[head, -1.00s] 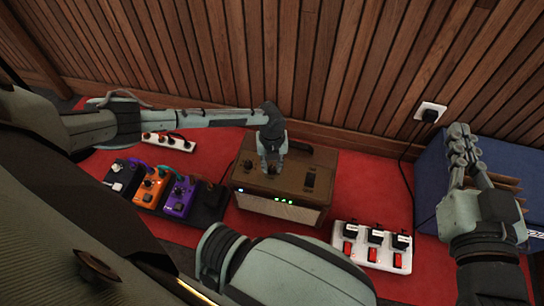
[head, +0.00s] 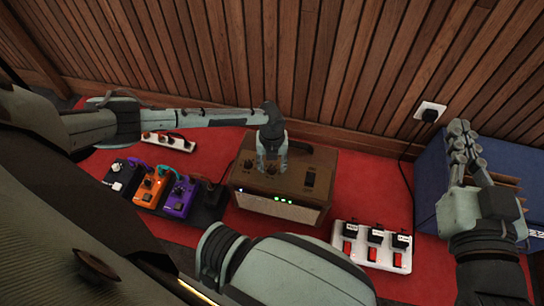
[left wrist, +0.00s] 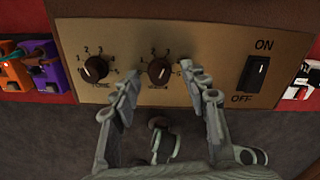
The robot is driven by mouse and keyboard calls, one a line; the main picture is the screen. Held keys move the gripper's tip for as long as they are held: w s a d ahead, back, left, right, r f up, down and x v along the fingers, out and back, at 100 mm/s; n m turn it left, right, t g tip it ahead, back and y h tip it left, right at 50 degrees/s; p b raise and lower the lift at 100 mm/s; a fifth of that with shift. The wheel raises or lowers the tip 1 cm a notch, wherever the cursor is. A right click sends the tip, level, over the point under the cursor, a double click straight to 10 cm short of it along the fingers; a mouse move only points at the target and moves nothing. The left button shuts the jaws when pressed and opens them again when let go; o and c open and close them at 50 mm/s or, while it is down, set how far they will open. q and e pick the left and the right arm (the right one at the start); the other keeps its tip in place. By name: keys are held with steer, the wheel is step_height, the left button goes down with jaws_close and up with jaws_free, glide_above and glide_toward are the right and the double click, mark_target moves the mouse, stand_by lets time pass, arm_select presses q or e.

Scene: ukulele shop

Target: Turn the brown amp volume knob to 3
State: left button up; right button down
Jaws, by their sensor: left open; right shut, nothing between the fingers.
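The brown amp (head: 277,208) stands on the red carpet, its panel facing up. In the left wrist view its panel (left wrist: 215,45) shows the volume knob (left wrist: 159,71) with numbers around it, a tone knob (left wrist: 96,69) to its left and an ON/OFF switch (left wrist: 257,74) to its right. My left gripper (head: 271,170) is open over the amp; its fingertips (left wrist: 160,85) lie on either side of the volume knob, apparently apart from it. The knob's exact pointer setting is too small to read. My right gripper (head: 462,152) is shut and empty at the right.
A pedalboard with orange (head: 150,188) and purple (head: 181,197) pedals sits left of the amp. A white power strip (head: 168,142) lies behind it. A white switch box (head: 372,246) with red switches is to the right. A blue case (head: 432,165) stands by the slatted wall.

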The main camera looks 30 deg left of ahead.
mark_target(272, 168)
arm_select(q)
steer(key=shift+r, duration=0.15)
step_height(272, 168, up, 12)
stand_by(0.4)
stand_by(0.4)
